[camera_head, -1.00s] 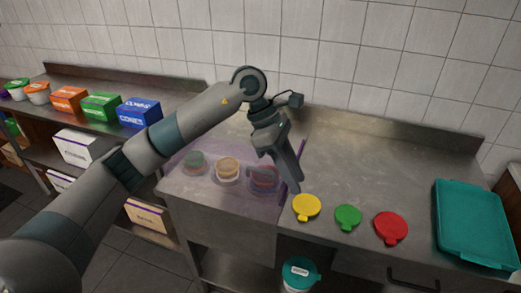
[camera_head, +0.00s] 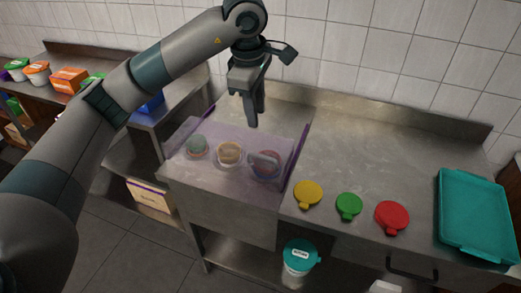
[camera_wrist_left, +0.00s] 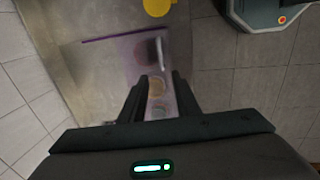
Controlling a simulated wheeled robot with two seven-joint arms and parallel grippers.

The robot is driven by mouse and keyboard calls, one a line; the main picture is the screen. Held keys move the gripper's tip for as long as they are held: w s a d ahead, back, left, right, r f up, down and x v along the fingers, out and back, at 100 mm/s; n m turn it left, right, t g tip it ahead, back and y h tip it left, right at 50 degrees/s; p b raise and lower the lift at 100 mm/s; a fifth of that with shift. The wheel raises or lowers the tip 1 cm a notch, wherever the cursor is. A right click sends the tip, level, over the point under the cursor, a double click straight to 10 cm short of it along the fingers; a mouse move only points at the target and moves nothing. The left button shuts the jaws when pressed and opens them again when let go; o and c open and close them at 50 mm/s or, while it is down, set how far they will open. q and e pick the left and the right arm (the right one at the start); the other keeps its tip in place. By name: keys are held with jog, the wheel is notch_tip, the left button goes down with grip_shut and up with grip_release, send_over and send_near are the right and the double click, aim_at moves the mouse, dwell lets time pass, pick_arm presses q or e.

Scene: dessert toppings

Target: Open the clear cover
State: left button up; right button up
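The clear cover (camera_head: 225,133), tinted faint purple, lies over the left part of the steel counter. A pale handle (camera_head: 263,158) stands near its right side; the handle also shows in the left wrist view (camera_wrist_left: 160,53). Through the cover I see a green tub (camera_head: 196,147), a tan tub (camera_head: 229,155) and a red tub (camera_head: 268,167). My left gripper (camera_head: 252,120) hangs above the far part of the cover, fingers down. In the left wrist view its fingers (camera_wrist_left: 160,88) are apart with nothing held between them. My right gripper is not in view.
Yellow (camera_head: 308,193), green (camera_head: 348,206) and red (camera_head: 392,217) lids lie on the counter (camera_head: 370,150) to the right. A teal tray (camera_head: 477,215) lies at the far right. An upright purple-edged panel (camera_head: 303,150) borders the cover. A tiled wall (camera_head: 390,60) stands behind.

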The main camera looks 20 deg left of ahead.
aim_at(261, 156)
pick_arm(q)
jog(key=w+f+p, duration=0.1)
jog(key=f+p, duration=0.1)
jog(key=f, duration=0.3)
jog(key=w+f+p, duration=0.1)
jog(key=f+p, duration=0.1)
jog(key=f, duration=0.3)
jog(key=w+f+p, duration=0.1)
jog(key=f+p, duration=0.1)
jog(key=f, duration=0.3)
jog(key=shift+f, duration=0.7)
jog(key=shift+w, duration=0.1)
grip_shut()
